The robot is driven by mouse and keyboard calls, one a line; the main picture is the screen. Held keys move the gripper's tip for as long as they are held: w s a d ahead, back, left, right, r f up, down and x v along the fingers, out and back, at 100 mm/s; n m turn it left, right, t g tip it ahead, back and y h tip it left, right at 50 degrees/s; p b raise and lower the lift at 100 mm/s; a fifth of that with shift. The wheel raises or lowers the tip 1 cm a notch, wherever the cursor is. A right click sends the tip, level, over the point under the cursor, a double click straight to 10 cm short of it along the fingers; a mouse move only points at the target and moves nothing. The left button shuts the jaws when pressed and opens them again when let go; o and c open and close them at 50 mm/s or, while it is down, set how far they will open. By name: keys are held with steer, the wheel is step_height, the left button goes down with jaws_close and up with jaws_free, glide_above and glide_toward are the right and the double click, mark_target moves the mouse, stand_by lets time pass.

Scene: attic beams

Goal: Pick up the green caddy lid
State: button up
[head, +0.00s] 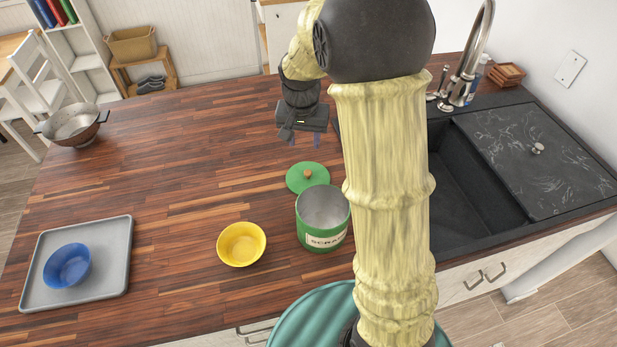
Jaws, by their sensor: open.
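The green caddy lid (308,178) lies on the wooden counter in the head view, a round disc with a small orange-brown knob at its middle. It lies just behind the open green caddy (322,238), which has a label on its front and a grey inside. My gripper (303,140) is open and points down, above and behind the lid in the picture, apart from it. No object shows between its fingers. My pale yellow arm passes to the right of the lid and caddy and hides part of the counter there.
A yellow bowl (241,244) stands left of the caddy. A blue bowl (68,266) sits on a grey tray (112,262) at the left. A metal colander (73,125) is at the back left. A dark sink (453,190) with a faucet (468,72) lies right. The counter's middle is clear.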

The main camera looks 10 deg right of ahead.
steer(key=p, duration=0.1)
glide_above(307, 172)
steer(key=f, duration=0.9)
steer(key=shift+s+a, duration=0.15)
steer(key=shift+a, duration=0.25)
steer(key=shift+d, duration=0.1)
steer(key=f, duration=0.1)
steer(key=f+p, duration=0.1)
steer(key=f, duration=0.1)
steer(key=f+p, duration=0.1)
steer(key=shift+d+f, duration=0.25)
steer(key=shift+d, duration=0.15)
steer(key=shift+f, duration=0.35)
jaws_close()
steer(key=shift+a, duration=0.1)
